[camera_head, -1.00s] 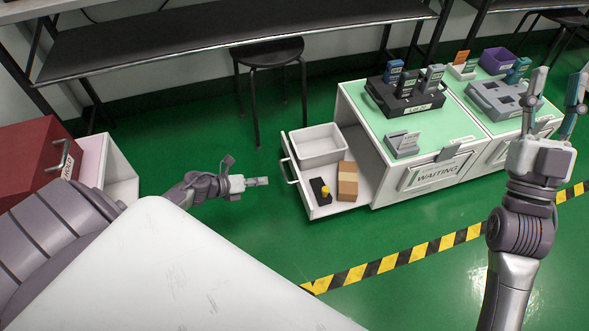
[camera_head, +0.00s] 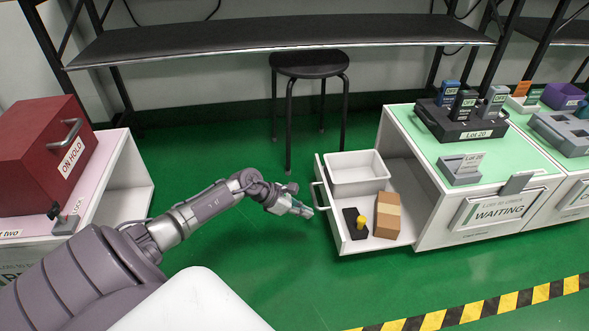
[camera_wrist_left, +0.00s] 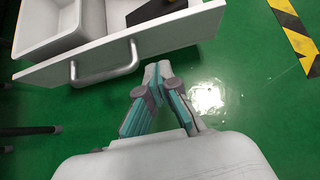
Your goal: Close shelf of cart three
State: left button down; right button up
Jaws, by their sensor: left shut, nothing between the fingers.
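The white pull-out shelf (camera_head: 370,246) of the cart labelled "WAITING" (camera_head: 430,235) stands open, out toward the left. It holds a white bin (camera_head: 357,188), a brown box (camera_head: 387,215) and a black item with a yellow knob (camera_head: 355,224). Its bar handle (camera_head: 318,196) is on the front panel. My left gripper (camera_head: 305,211) is shut and empty, just left of the panel near the handle. In the left wrist view, the fingertips (camera_wrist_left: 158,70) are close to the panel beside the handle (camera_wrist_left: 106,72); I cannot tell whether they touch. My right gripper is out of view.
A black stool (camera_head: 309,68) stands behind the open shelf. At left is a cart with a red "ON HOLD" box (camera_head: 45,155). A black holder (camera_head: 460,122) and grey stand (camera_head: 459,170) sit on the cart top. Green floor in front is clear up to a striped line (camera_head: 500,305).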

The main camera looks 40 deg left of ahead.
aim_at(333, 217)
pick_arm(q)
jog(key=w+d+b, duration=0.1)
jog(key=w+d+f+b, duration=0.2)
jog(key=w, duration=0.1)
jog(key=shift+d, duration=0.2)
jog(key=shift+w+d, duration=0.25)
jog(key=shift+w, duration=0.05)
jog(key=shift+r, duration=0.1)
